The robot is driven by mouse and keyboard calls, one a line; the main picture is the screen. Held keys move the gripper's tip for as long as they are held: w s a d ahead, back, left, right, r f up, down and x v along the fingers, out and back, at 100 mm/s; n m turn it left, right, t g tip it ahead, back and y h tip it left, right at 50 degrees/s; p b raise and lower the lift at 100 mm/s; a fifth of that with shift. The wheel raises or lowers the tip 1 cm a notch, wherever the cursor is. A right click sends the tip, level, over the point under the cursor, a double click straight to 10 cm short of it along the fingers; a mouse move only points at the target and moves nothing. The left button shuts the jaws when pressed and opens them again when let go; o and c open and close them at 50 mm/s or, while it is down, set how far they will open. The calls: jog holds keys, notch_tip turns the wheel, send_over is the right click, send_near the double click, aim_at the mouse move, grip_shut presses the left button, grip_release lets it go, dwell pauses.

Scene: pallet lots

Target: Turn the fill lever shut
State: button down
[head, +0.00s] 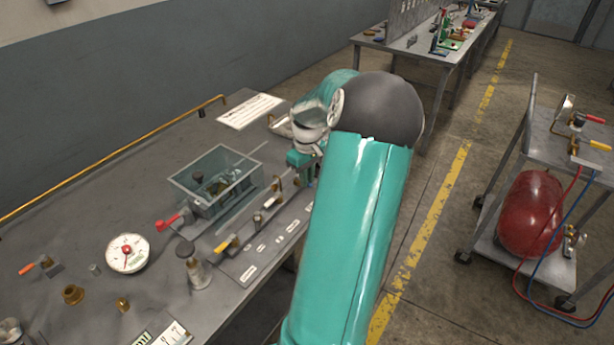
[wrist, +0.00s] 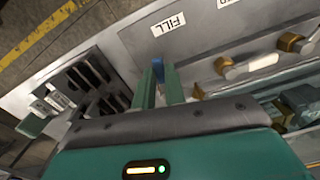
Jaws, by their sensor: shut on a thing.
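The fill lever (wrist: 158,66) shows a blue grip in the wrist view, just below a white label reading FILL (wrist: 168,24). My gripper (wrist: 159,80) is shut on this grip, one green finger on each side. The fingers and my palm hide most of the lever and its pivot. In the head view my gripper (head: 303,160) is down at the bench's right edge, largely behind my arm. I cannot make out the fill lever there, nor its exact angle.
A white-handled lever (wrist: 250,66) on a brass fitting is close by. On the bench are a clear tank (head: 206,205), a yellow-handled lever (head: 228,243), a red-handled lever (head: 168,221) and a round gauge (head: 127,253). A cart with a red cylinder (head: 530,213) stands right.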

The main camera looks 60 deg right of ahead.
jog(key=shift+w+a+m, duration=0.1)
jog(key=shift+w+m, duration=0.05)
jog(key=shift+m, duration=0.15)
jog(key=m, duration=0.1)
jog(key=a+m, duration=0.1)
jog(key=m, duration=0.1)
jog(key=shift+w+m, duration=0.3)
jog(key=shift+w, duration=0.05)
jog(key=m, duration=0.1)
jog(key=w+a+m, duration=0.1)
jog(key=m, duration=0.1)
jog(key=shift+m, duration=0.3)
jog(key=m, duration=0.2)
jog(key=w+m, duration=0.1)
jog(key=m, duration=0.1)
jog(key=shift+w+a, duration=0.15)
jog(key=shift+w, duration=0.05)
jog(key=shift+w+m, duration=0.3)
jog(key=shift+m, duration=0.7)
jog(key=shift+w+m, duration=0.3)
jog(key=shift+m, duration=0.7)
jog(key=c, duration=1.5)
grip_release()
jog(key=shift+o, duration=0.2)
